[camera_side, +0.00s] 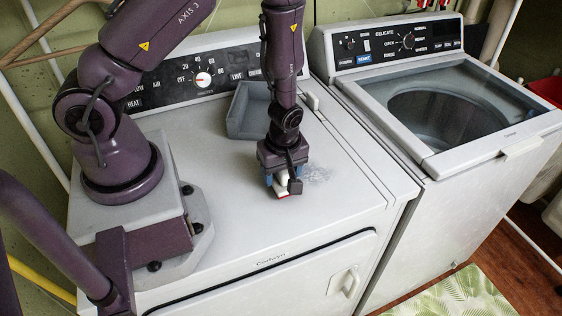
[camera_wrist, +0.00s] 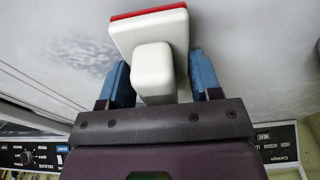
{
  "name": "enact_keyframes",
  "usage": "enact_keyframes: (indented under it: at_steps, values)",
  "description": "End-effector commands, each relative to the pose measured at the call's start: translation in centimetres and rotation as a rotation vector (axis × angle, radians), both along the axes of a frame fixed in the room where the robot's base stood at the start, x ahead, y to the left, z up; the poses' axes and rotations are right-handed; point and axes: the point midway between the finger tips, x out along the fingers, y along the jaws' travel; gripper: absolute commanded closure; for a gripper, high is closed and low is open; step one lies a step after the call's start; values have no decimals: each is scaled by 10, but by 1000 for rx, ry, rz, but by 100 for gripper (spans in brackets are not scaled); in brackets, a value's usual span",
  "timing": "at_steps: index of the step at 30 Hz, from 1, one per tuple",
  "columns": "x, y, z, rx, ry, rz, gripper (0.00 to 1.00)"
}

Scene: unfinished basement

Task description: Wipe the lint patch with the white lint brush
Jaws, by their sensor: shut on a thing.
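My gripper (camera_side: 281,184) points down over the white dryer top (camera_side: 230,215), and its blue fingers are shut on the white lint brush (camera_side: 283,193). In the wrist view, my gripper (camera_wrist: 158,80) holds the brush (camera_wrist: 152,65) by its block-like handle, with the wide white head and red edge beyond the fingers. The lint patch (camera_side: 317,174) is a grey speckled area on the dryer top, just right of my gripper. It also shows as a grey smudge (camera_wrist: 80,55) left of the brush in the wrist view. I cannot tell whether the brush touches the surface.
A grey open tray (camera_side: 240,112) sits behind my gripper near the dryer's control panel (camera_side: 170,82). A washer (camera_side: 445,110) with a clear lid stands to the right, past a gap. The dryer top's front is clear. A leaf-patterned mat (camera_side: 455,296) lies on the floor.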

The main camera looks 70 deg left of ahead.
Motion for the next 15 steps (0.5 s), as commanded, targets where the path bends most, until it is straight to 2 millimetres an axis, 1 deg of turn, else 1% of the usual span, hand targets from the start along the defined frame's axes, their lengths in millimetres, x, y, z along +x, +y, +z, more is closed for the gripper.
enact_keyframes:
  at_steps: [1,2,3,15]
  values:
    - [-1,0,-8,-1,4,0,61]
    - [0,0,-12,-1,4,0,61]
    - [6,0,-11,0,-2,-1,64]
    - [43,0,-12,0,-2,-1,64]
